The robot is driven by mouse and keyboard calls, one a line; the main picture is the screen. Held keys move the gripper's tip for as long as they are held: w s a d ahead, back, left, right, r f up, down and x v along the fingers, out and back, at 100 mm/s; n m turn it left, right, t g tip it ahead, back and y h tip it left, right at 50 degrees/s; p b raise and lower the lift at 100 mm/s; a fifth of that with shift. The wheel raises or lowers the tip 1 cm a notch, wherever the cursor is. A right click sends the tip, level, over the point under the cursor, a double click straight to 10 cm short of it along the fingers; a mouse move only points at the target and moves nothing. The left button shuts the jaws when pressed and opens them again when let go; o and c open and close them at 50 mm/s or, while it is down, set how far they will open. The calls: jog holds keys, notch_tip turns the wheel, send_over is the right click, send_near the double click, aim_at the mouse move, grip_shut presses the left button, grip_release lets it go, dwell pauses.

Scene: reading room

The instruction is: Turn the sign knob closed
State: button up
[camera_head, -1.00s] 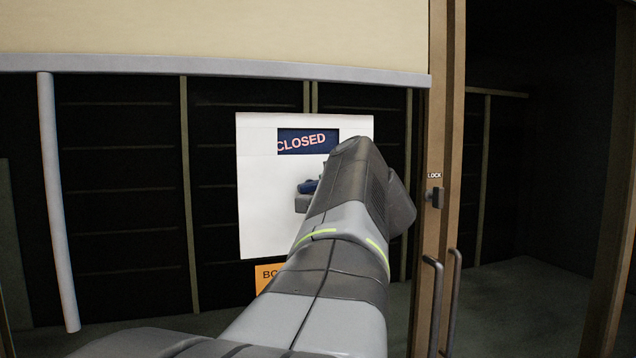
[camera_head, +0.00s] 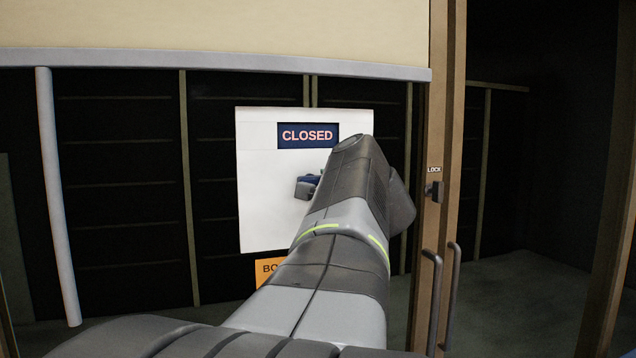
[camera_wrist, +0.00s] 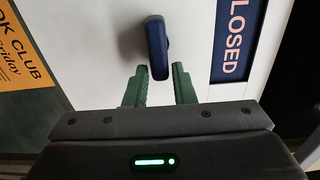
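The white sign board (camera_head: 262,190) hangs in the head view, with a dark blue window (camera_head: 308,136) reading CLOSED. The word sits level and whole in the window. It also shows sideways at the right of the wrist view (camera_wrist: 236,40). The blue sign knob (camera_wrist: 157,45) is an elongated handle on the board, upright in the wrist view. My gripper (camera_wrist: 158,80) has its two green fingers apart, one on each side of the knob's near end, with visible gaps. In the head view, my arm hides most of the gripper and part of the board.
An orange poster (camera_head: 268,270) is below the board, partly behind my arm. A wooden door post (camera_head: 440,120) with a lock knob (camera_head: 434,191) and door handles (camera_head: 436,290) stands to the right. A pale vertical bar (camera_head: 55,190) stands at the left.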

jog(key=shift+o, duration=1.1)
jog(key=b+v, duration=0.4)
jog(key=v, duration=0.9)
jog(key=shift+s, duration=0.35)
jog(key=shift+w, duration=0.1)
jog(key=p+x, duration=0.4)
jog(key=x, duration=0.9)
jog(key=shift+w, duration=0.3)
